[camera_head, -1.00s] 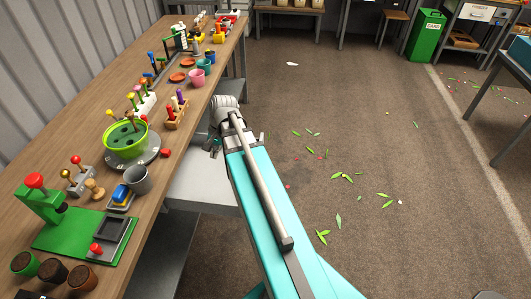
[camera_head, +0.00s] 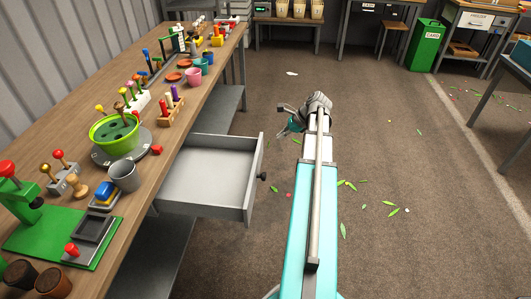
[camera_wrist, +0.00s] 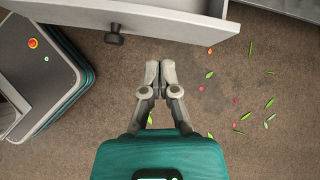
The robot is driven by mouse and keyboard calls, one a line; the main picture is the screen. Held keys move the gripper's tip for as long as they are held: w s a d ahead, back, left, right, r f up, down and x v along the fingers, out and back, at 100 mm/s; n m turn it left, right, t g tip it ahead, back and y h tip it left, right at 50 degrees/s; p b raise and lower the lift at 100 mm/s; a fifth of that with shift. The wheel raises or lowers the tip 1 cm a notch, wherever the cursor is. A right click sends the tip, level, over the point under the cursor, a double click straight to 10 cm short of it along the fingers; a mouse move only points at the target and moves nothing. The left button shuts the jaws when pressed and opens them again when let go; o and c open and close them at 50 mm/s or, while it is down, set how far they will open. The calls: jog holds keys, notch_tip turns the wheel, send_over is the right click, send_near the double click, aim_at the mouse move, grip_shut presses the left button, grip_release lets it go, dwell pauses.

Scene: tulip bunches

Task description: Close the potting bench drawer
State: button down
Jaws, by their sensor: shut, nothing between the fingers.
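The potting bench drawer (camera_head: 210,178) is a grey, empty tray pulled out from under the bench's right edge in the head view. Its front panel faces right and carries a dark round knob (camera_head: 262,176). In the wrist view the drawer front (camera_wrist: 170,20) runs across the top, with the knob (camera_wrist: 114,36) just left of the fingers. My gripper (camera_head: 286,122) is right of and beyond the drawer's far corner, apart from it. In the wrist view my gripper's fingers (camera_wrist: 159,72) are together and empty, short of the drawer front.
The wooden bench top (camera_head: 75,105) holds a green pot (camera_head: 115,135), a grey cup (camera_head: 125,176), tools and a green press (camera_head: 22,210). The floor right of the drawer is open, with scattered leaves. A green bin (camera_head: 425,45) stands far off.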

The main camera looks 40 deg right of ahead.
jog(key=s+d+m, duration=0.1)
jog(key=d, duration=0.2)
jog(key=s+d+f+m+t+b, duration=0.1)
jog(key=d, duration=0.1)
jog(key=shift+s+m, duration=0.3)
jog(key=w+a+r+b+x, duration=0.1)
jog(key=r+b+x, duration=0.1)
jog(key=b+x, duration=0.5)
jog(key=shift+w+r+x, duration=0.25)
jog(key=shift+w+x, duration=0.05)
jog(key=shift+x, duration=2.85)
